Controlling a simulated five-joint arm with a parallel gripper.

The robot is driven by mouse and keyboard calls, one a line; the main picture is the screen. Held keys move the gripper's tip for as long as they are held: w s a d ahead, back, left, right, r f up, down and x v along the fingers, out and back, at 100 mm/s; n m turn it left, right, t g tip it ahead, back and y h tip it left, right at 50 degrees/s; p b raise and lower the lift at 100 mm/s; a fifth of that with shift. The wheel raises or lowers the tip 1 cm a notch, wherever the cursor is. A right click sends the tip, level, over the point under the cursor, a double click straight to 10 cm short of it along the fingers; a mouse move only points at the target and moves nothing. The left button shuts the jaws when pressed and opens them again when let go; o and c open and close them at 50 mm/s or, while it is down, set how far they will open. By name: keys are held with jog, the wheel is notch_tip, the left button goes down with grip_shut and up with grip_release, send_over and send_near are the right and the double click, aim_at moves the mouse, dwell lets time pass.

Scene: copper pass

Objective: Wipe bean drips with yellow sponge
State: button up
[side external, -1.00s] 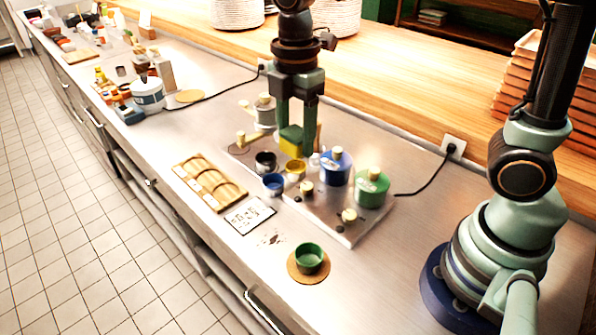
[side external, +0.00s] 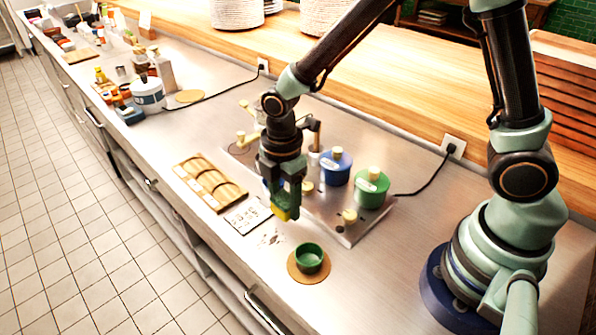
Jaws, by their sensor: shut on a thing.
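My gripper (side external: 285,205) is shut on the yellow sponge (side external: 281,213), which shows at the fingertips. It is above the counter (side external: 225,290), just right of the white label card (side external: 247,215). Dark bean drips (side external: 271,240) spot the bare steel just below and left of the sponge. A green cup (side external: 308,258) stands on a round cork mat (side external: 296,275) nearer the front. I cannot tell whether the sponge touches the counter.
A wooden rack (side external: 208,186) lies left of my gripper. A blue lidded pot (side external: 336,167) and a green lidded pot (side external: 371,187) stand on the raised plate to the right. My gripper hides the small cups.

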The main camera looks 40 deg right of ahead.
aim_at(286, 230)
jog(key=shift+f, duration=2.85)
jog(key=shift+a, duration=3.75)
jog(key=shift+d, duration=3.6)
jog(key=shift+d+r, duration=0.15)
jog(key=shift+d, duration=0.1)
jog(key=shift+r, duration=3.85)
